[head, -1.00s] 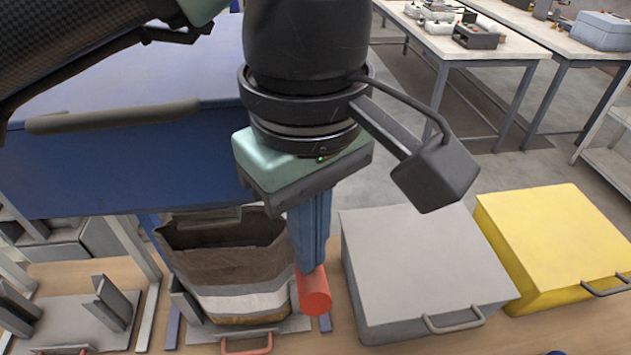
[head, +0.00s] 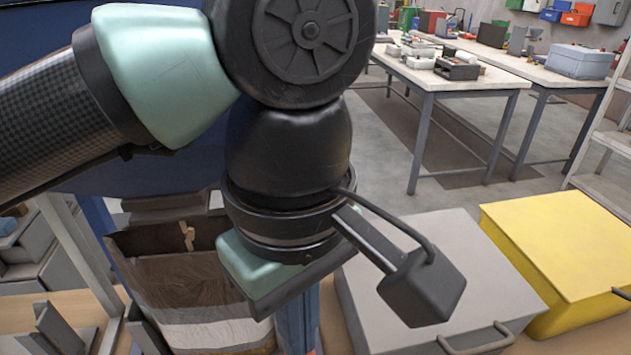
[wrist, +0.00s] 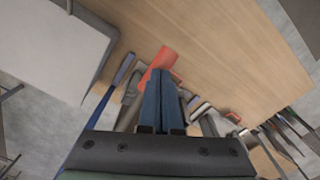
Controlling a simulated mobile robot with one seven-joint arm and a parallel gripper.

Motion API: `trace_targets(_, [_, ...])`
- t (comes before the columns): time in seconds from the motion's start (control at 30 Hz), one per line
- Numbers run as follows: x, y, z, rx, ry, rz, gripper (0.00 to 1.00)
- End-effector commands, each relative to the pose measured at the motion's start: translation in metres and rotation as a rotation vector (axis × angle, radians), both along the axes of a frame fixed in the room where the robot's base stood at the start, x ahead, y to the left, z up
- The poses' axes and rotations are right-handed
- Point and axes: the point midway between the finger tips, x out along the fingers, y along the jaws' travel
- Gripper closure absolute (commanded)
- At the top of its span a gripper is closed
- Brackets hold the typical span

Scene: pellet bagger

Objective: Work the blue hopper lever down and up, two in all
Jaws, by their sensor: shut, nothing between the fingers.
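My gripper (wrist: 166,75) is shut, its two blue fingers together, pointing down. In the head view the fingers (head: 299,322) run down to the bottom edge, and only a sliver of red shows there. The blue hopper (head: 150,180) is behind my arm, mostly hidden. The lever's arm and pivot are not clearly visible.
An open brown bag with a white band (head: 205,336) stands left of my gripper. A grey lidded box (head: 385,262) and a yellow box (head: 560,240) stand to the right. Workbenches (head: 450,75) are farther back, with clear floor before them.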

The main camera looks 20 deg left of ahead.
Motion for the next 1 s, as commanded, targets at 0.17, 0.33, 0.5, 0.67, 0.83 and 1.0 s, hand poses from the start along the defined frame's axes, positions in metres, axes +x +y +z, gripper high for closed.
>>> trace_targets(0.17, [0.001,0.001,0.023,0.002,-0.001,0.000,1.00])
trace_targets(0.33, [0.004,0.002,0.052,0.001,-0.002,0.001,1.00])
trace_targets(0.5, [0.006,0.004,0.079,0.001,-0.002,0.000,1.00])
trace_targets(0.67, [0.008,0.005,0.105,0.002,-0.001,0.000,1.00])
trace_targets(0.83, [0.010,0.006,0.132,0.000,-0.001,0.000,1.00])
trace_targets(1.0, [0.012,0.008,0.159,0.001,0.000,0.000,1.00])
